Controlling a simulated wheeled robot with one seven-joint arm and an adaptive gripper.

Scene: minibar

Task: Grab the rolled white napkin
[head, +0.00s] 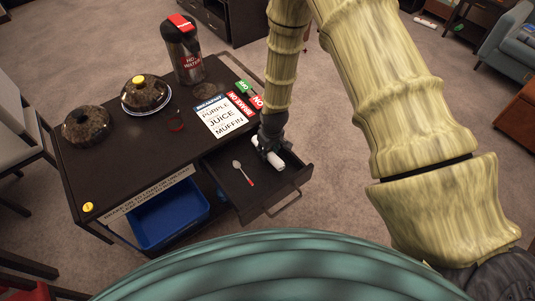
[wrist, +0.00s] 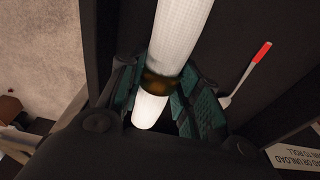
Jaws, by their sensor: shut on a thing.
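The rolled white napkin (head: 266,154) is in the open drawer (head: 243,205) of the dark cart, near its back. It has a brown-gold band around its middle, seen in the wrist view (wrist: 178,35). My gripper (head: 267,145) reaches down into the drawer from above. In the wrist view its green-padded fingers (wrist: 158,98) lie on both sides of the napkin at the band, shut on it. I cannot tell whether the napkin still touches the drawer floor.
A spoon with a red handle (head: 243,173) lies in the drawer left of the napkin. The cart top (head: 133,153) holds two domed dishes (head: 146,93), a dark flask (head: 183,50) and a breakfast sign (head: 218,116). A blue bin (head: 170,217) sits below. Drawer walls are close around my gripper.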

